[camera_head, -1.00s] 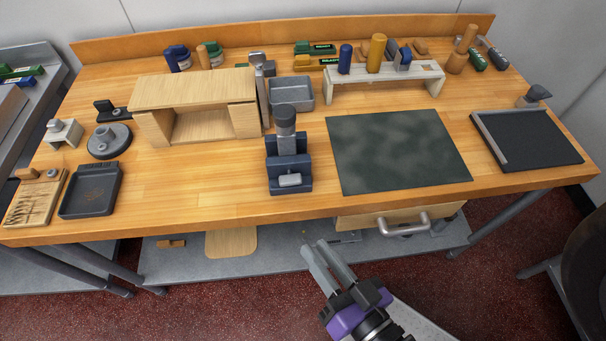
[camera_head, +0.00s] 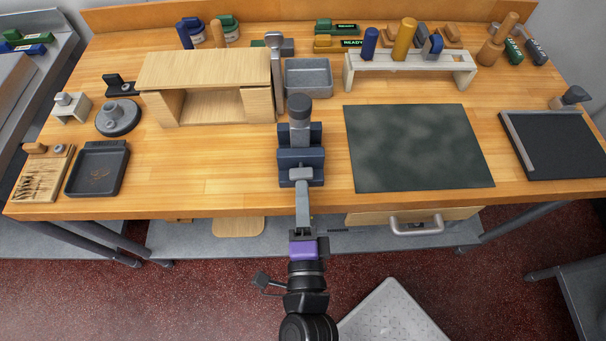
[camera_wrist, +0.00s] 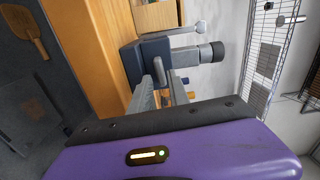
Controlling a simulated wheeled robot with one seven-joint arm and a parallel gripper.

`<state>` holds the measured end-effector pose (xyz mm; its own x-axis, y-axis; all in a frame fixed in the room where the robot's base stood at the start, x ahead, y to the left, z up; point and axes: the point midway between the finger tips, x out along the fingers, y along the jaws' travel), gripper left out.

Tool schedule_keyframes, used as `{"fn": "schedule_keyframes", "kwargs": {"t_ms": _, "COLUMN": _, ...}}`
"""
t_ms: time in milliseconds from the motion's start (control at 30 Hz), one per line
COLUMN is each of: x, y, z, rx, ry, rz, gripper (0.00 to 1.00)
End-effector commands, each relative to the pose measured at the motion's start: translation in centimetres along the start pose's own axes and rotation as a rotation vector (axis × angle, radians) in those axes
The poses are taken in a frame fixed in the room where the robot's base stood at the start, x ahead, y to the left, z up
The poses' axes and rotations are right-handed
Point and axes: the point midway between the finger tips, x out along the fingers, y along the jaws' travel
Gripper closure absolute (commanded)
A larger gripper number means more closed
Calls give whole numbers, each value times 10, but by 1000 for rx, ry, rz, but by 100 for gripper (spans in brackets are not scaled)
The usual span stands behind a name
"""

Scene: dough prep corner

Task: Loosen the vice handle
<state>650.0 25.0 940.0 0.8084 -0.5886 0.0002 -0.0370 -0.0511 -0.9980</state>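The blue vice (camera_head: 301,155) stands at the front edge of the bench, with a grey cylinder on top. Its grey handle (camera_head: 299,174) faces me on the front. My gripper (camera_head: 302,190) reaches up to the handle from the front, its fingers in line with it. In the wrist view the vice (camera_wrist: 150,47) is straight ahead, turned sideways. The two fingers of my gripper (camera_wrist: 161,78) are apart there, with their tips at the vice front. The handle is mostly hidden near the tips, and I cannot tell whether they touch it.
A dark green mat (camera_head: 418,148) lies right of the vice. A wooden shelter (camera_head: 205,75) and a grey tray (camera_head: 309,78) stand behind it. A drawer handle (camera_head: 416,226) sticks out below the bench's front edge.

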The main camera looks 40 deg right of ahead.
Motion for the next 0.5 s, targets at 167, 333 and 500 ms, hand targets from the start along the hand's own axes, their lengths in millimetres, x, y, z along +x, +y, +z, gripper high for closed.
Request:
{"fn": "schedule_keyframes", "kwargs": {"t_ms": 167, "x": 26, "y": -2, "z": -1, "rx": -2, "ry": 2, "rz": -1, "gripper": 78}}
{"fn": "schedule_keyframes", "kwargs": {"t_ms": 333, "x": 38, "y": -1, "z": -1, "rx": -3, "ry": 1, "rz": 0, "gripper": 78}}
{"fn": "schedule_keyframes", "kwargs": {"t_ms": 500, "x": 40, "y": 0, "z": 0, "rx": -3, "ry": 0, "rz": 1, "gripper": 78}}
